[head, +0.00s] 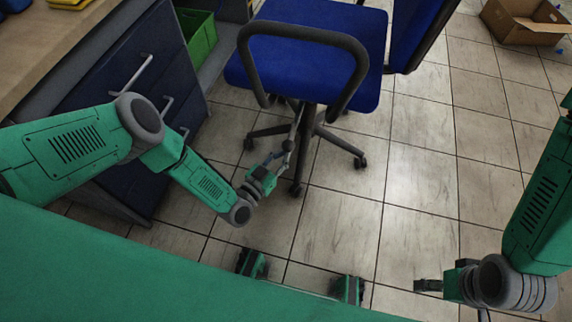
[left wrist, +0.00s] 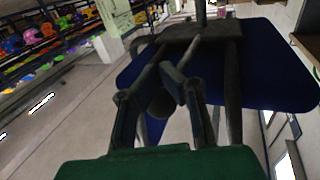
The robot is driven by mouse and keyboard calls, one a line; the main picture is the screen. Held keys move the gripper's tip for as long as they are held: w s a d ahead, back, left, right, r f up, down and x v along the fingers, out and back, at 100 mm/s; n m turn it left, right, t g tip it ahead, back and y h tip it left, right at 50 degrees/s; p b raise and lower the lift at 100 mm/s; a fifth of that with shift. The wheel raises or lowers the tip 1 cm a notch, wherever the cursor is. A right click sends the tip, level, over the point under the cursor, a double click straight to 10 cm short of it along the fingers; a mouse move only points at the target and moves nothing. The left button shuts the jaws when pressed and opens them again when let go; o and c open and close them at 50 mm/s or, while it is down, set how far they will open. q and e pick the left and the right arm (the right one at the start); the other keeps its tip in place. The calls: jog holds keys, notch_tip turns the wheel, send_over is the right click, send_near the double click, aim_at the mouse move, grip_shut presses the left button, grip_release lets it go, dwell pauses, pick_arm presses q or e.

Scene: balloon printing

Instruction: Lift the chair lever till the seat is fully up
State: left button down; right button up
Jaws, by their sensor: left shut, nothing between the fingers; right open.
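The office chair has a blue seat (head: 300,75), a dark armrest loop and a wheeled base (head: 325,135). My left gripper (head: 284,152) is low in front of the chair, below the seat's front edge. It is shut and empty. In the left wrist view the fingers (left wrist: 168,72) point up toward the underside of the blue seat (left wrist: 262,65), with the dark seat mechanism (left wrist: 190,32) just beyond them. I cannot clearly pick out the lever or tell whether the fingers touch it. My right gripper (head: 428,285) is open and empty over the floor at the lower right.
A dark blue drawer cabinet (head: 120,90) stands left of the chair, with a green bin (head: 199,38) beside it. A cardboard box (head: 525,22) lies at the top right. The tiled floor right of the chair is clear.

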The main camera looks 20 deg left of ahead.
pick_arm(q)
jog(key=s+f+p, duration=0.2)
jog(key=s, duration=1)
jog(key=shift+a, duration=0.25)
dwell(0.5)
